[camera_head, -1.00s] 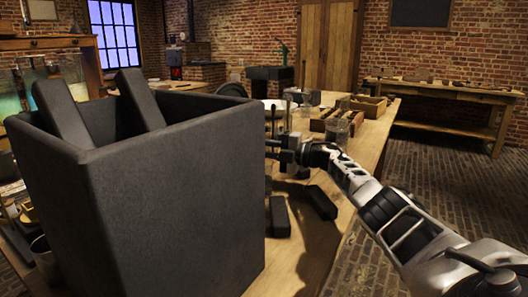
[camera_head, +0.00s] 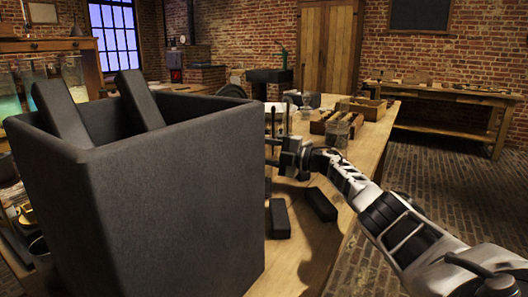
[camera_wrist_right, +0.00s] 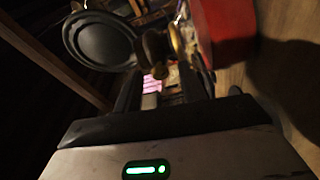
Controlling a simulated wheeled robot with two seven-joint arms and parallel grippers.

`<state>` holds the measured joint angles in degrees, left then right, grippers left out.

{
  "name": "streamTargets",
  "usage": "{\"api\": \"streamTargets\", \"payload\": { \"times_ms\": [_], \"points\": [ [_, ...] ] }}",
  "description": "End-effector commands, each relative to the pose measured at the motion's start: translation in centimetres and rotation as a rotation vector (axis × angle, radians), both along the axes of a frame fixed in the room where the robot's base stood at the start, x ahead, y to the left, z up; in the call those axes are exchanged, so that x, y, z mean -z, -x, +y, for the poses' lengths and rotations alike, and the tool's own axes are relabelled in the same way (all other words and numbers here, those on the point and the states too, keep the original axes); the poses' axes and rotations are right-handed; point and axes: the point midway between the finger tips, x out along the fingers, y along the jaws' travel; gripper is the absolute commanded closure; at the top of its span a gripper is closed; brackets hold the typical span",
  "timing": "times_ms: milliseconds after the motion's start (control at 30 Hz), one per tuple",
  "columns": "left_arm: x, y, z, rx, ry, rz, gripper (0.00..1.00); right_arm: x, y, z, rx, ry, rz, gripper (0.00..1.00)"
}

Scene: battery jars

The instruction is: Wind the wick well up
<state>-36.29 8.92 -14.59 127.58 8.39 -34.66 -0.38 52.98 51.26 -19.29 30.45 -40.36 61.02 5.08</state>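No lamp or wick can be made out clearly in the head view. In the right wrist view, small brass round parts (camera_wrist_right: 155,46) show just beyond the fingers; whether they belong to a lamp I cannot tell. My right gripper (camera_head: 272,152) reaches over the bench from the right, its tips partly behind a large dark jar. In the wrist view its two dark fingers (camera_wrist_right: 158,92) stand apart, with nothing clearly held between them. The brass parts look close to the fingertips, but contact cannot be told. My left gripper is not in view.
The large dark open jar (camera_head: 175,195) with two slabs fills the left foreground. Two dark blocks (camera_head: 280,217) lie on the wooden bench (camera_head: 312,250). A glass jar (camera_head: 338,133) and wooden trays stand farther back. The wrist view shows a red object (camera_wrist_right: 222,32) and a dark round dish (camera_wrist_right: 98,40).

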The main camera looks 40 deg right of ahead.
Motion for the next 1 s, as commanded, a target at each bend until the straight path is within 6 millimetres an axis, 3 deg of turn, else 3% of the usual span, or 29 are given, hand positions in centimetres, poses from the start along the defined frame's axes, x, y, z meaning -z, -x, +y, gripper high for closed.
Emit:
{"api": "streamTargets", "payload": {
  "times_ms": [200,367,1000],
  "points": [
    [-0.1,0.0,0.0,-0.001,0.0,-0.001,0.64,0.0,0.3,-0.2,0.001,0.001,0.001,0.59],
    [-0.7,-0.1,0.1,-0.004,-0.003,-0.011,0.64,0.1,1.9,-1.0,0.001,0.003,0.003,0.59],
    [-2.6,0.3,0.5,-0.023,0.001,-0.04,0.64,0.9,12.7,-6.2,-0.001,0.001,0.005,0.59]
  ]
}}
